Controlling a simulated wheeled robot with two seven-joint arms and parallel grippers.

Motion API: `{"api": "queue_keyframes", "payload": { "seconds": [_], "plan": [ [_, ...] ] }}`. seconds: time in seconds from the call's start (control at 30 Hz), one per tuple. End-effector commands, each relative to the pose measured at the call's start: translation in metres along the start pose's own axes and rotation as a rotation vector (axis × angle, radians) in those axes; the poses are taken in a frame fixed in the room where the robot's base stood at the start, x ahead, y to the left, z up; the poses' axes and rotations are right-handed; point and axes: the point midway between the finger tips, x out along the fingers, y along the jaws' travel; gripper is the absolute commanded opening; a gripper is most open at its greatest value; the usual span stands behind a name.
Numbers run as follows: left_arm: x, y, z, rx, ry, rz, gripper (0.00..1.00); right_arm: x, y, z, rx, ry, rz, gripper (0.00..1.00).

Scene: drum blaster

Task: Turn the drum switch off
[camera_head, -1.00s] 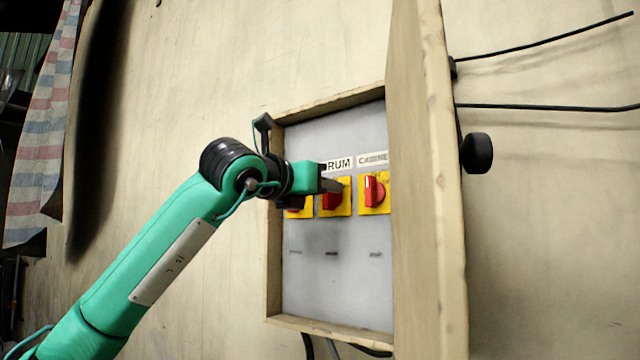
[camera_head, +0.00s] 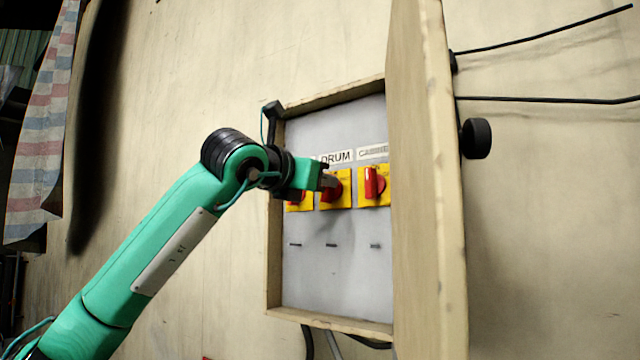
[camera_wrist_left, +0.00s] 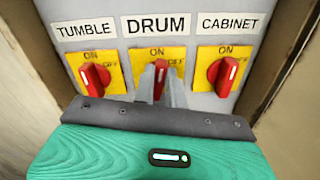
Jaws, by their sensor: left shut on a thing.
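The drum switch (camera_head: 337,194) is a red rotary knob on a yellow plate, under the DRUM label, in the middle of a row of three. In the left wrist view the drum switch (camera_wrist_left: 160,72) sits between my two grey fingers, its white mark near the top by ON. My left gripper (camera_head: 331,182) comes from the left and is shut on this knob. In the left wrist view the gripper (camera_wrist_left: 161,80) hides the lower part of the knob and plate.
The tumble switch (camera_wrist_left: 95,78) is close on the left and the cabinet switch (camera_wrist_left: 226,75) on the right. The wooden box frame (camera_head: 273,240) surrounds the panel. Its open door (camera_head: 428,200) stands close on the right. The lower panel is clear.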

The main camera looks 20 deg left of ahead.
Motion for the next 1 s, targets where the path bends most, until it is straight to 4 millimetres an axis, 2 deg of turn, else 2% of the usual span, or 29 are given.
{"api": "queue_keyframes", "payload": {
  "seconds": [0.4,1.0],
  "plan": [
    [0.000,-0.005,-0.001,0.394,-0.002,0.001,0.00,0.011,0.003,0.002,-0.002,-0.001,0.004,0.36],
    [-0.001,-0.011,-0.005,0.961,-0.002,0.001,0.00,0.014,0.005,0.002,-0.003,-0.001,0.006,0.36]
  ]
}}
